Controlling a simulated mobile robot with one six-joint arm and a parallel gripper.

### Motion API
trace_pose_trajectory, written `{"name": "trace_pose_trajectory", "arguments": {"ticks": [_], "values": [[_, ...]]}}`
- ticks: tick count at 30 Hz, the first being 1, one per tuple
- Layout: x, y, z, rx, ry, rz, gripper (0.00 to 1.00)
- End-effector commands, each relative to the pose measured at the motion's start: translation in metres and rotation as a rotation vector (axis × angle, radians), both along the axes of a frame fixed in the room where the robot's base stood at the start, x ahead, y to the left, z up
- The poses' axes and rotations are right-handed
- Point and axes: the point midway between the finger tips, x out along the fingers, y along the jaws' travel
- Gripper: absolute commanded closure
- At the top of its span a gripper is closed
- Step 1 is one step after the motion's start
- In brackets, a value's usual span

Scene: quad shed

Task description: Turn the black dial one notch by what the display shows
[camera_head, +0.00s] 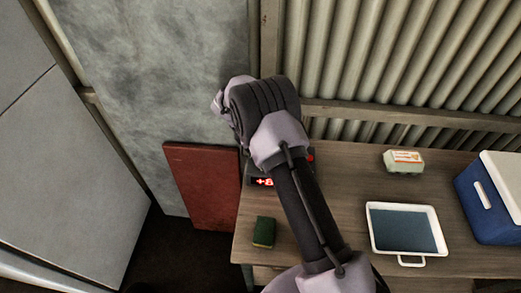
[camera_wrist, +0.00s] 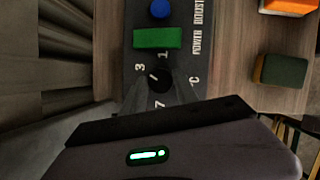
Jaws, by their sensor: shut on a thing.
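The black dial (camera_wrist: 158,77) shows in the wrist view, with a short pale pointer line on its top. White marks stand around it, including a 3, a 1 and a 7. My gripper (camera_wrist: 156,90) is shut on the dial, a finger on each side. In the head view my arm hides the dial and the fingers. The display (camera_head: 264,182) shows there as red lit characters starting with a plus sign; the rest is partly covered and cannot be read surely.
The panel also has a green block (camera_wrist: 157,38) and a blue button (camera_wrist: 160,8). On the wooden bench (camera_head: 345,185) are a green sponge (camera_head: 263,231), a small carton (camera_head: 403,161), a white tray (camera_head: 431,256) and a blue cooler (camera_head: 484,208). A red board (camera_head: 200,185) leans at the left.

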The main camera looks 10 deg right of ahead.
Motion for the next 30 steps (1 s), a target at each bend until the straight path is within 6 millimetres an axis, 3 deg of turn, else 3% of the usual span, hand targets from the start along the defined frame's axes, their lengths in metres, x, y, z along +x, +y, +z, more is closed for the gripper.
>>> {"name": "trace_pose_trajectory", "arguments": {"ticks": [1,2,5,13,16,30], "values": [[-0.001,0.000,-0.001,0.000,0.003,-0.001,1.00],[-0.001,0.000,-0.001,0.000,0.003,-0.001,0.61],[-0.001,0.000,-0.001,0.000,0.002,0.000,0.43],[0.000,0.000,0.000,0.000,0.001,0.001,0.43],[0.000,0.004,0.010,0.000,-0.001,0.001,0.43],[0.003,0.058,0.141,0.001,-0.001,0.000,0.43]]}}
